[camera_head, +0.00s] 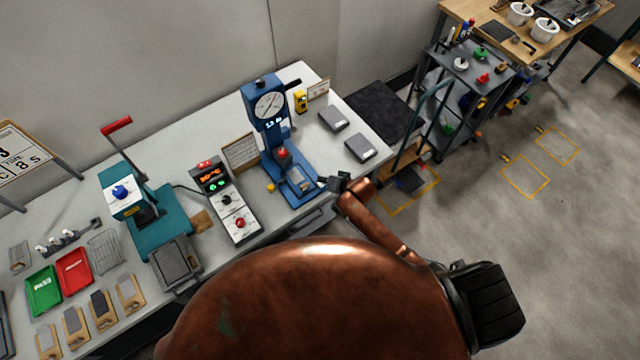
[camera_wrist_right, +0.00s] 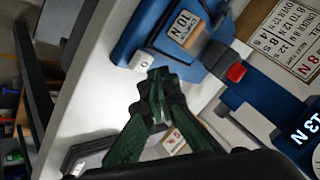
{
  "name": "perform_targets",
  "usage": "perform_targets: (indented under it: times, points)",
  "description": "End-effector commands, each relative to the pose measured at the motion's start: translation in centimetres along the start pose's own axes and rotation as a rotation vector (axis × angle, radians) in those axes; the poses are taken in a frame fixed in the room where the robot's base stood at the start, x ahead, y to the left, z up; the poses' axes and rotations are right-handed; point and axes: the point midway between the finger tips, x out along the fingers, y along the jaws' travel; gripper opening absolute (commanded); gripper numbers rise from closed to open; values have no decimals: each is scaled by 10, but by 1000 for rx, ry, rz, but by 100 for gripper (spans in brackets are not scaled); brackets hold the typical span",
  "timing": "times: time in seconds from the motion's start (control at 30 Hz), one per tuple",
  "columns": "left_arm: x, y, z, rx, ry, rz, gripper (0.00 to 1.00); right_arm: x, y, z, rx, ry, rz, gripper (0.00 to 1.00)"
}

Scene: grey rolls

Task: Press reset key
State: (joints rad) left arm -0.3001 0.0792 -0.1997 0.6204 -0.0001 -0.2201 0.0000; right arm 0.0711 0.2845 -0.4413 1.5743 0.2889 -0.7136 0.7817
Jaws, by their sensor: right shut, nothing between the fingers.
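A blue test stand (camera_head: 266,110) with a round dial and a lit display stands near the table's right part. Its blue base (camera_head: 305,189) carries a block that reads 10 N in the right wrist view (camera_wrist_right: 185,27). A small white key (camera_wrist_right: 143,62) marked 0 sits at the base's corner in the wrist view; I cannot read the word reset on it. My right gripper (camera_wrist_right: 156,88) is shut and empty, its tips close beside this key; I cannot tell whether they touch. In the head view the right gripper (camera_head: 333,182) is at the base's right front corner. My left gripper is out of view.
A red knob (camera_wrist_right: 236,72) is on the stand above the block. A control box (camera_head: 226,202) with a lit display stands to its left. Grey blocks (camera_head: 333,118) and (camera_head: 361,149) lie to its right. The table (camera_head: 309,82) has a free strip behind the stand.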

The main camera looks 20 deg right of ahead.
Motion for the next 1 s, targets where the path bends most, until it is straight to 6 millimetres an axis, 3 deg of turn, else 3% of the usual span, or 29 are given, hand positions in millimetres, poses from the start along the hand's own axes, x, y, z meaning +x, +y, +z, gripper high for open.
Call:
perform_targets:
  times: [1.0]
  points:
    - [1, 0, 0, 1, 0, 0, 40, 7, 4, 3, 1, -1, 0, 0]
